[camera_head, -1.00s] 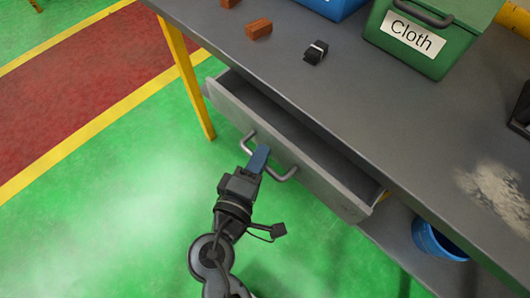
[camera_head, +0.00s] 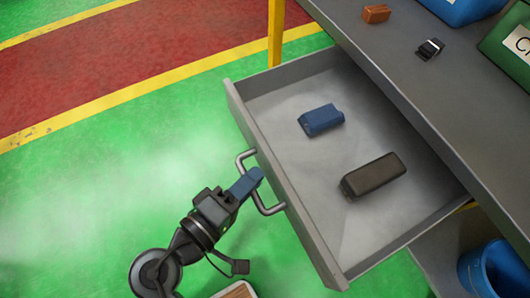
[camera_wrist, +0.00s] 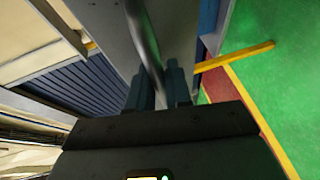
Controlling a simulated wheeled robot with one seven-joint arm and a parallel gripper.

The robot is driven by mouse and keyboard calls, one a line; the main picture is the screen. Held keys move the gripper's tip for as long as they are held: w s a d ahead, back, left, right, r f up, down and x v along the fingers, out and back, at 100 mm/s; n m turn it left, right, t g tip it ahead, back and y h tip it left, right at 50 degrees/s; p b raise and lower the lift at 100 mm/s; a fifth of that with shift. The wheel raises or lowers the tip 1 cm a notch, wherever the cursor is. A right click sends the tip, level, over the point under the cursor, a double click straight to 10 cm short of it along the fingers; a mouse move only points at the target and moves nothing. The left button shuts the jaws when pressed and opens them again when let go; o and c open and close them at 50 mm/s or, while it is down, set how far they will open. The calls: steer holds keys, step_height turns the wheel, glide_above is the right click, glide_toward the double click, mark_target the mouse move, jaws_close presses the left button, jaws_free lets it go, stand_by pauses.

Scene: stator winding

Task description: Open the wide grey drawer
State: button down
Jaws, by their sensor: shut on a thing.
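The wide grey drawer (camera_head: 300,218) stands pulled far out from under the grey table in the head view. Its interior shows a blue block-like object (camera_head: 321,120) and a dark brown, rounded oblong object (camera_head: 373,176). A grey bar handle (camera_head: 270,210) runs along the drawer front. My gripper (camera_head: 252,178) is at the handle, its blue fingers shut on the bar. In the wrist view the handle bar (camera_wrist: 145,38) runs between the two fingers (camera_wrist: 160,86) of my gripper.
The grey table top (camera_head: 440,110) carries a brown-red block (camera_head: 376,13), a small black item (camera_head: 430,48), a blue bin (camera_head: 462,8) and a green bin (camera_head: 508,45). A blue bucket (camera_head: 490,270) is at lower right. Green floor (camera_head: 130,150) lies open at left.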

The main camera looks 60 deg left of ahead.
steer(key=shift+s+f, duration=0.1)
steer(key=shift+s, duration=0.25)
steer(key=c, duration=1.1)
jaws_free()
steer(key=shift+s, duration=0.1)
steer(key=v, duration=0.7)
steer(key=shift+s+d, duration=0.1)
steer(key=shift+s, duration=0.2)
steer(key=shift+s, duration=0.1)
